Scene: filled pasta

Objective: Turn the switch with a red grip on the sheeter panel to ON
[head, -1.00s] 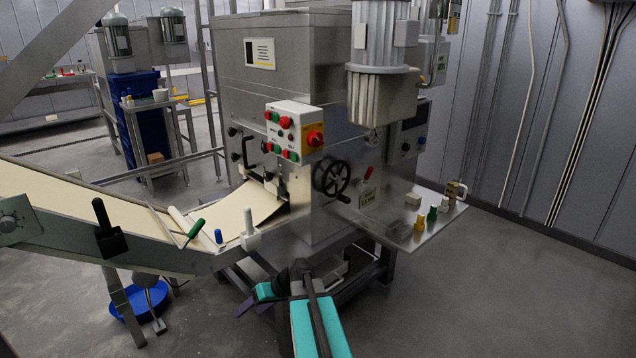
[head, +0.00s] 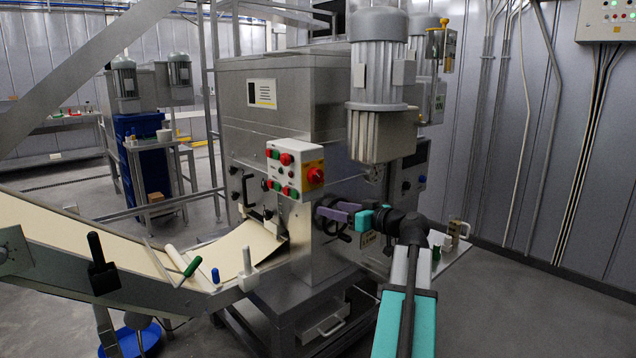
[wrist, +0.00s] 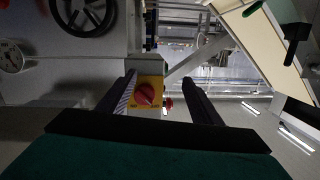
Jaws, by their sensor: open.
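The switch with a red grip (head: 315,175) sits on a yellow plate at the right end of the sheeter's white control panel (head: 297,151). In the wrist view the red grip (wrist: 148,94) shows on its yellow plate between my fingers, nearer the left one. My gripper (head: 322,212) is below the panel, in front of the handwheel. In the wrist view my gripper (wrist: 160,82) is open and empty, its two dark fingers apart. I see no contact with the grip.
The black handwheel (wrist: 84,14) is close by, with a round gauge (wrist: 11,57) near it in the wrist view. Red and green buttons (head: 284,159) share the panel. The dough belt (head: 85,232) runs at the left. Open floor (head: 520,310) lies at the right.

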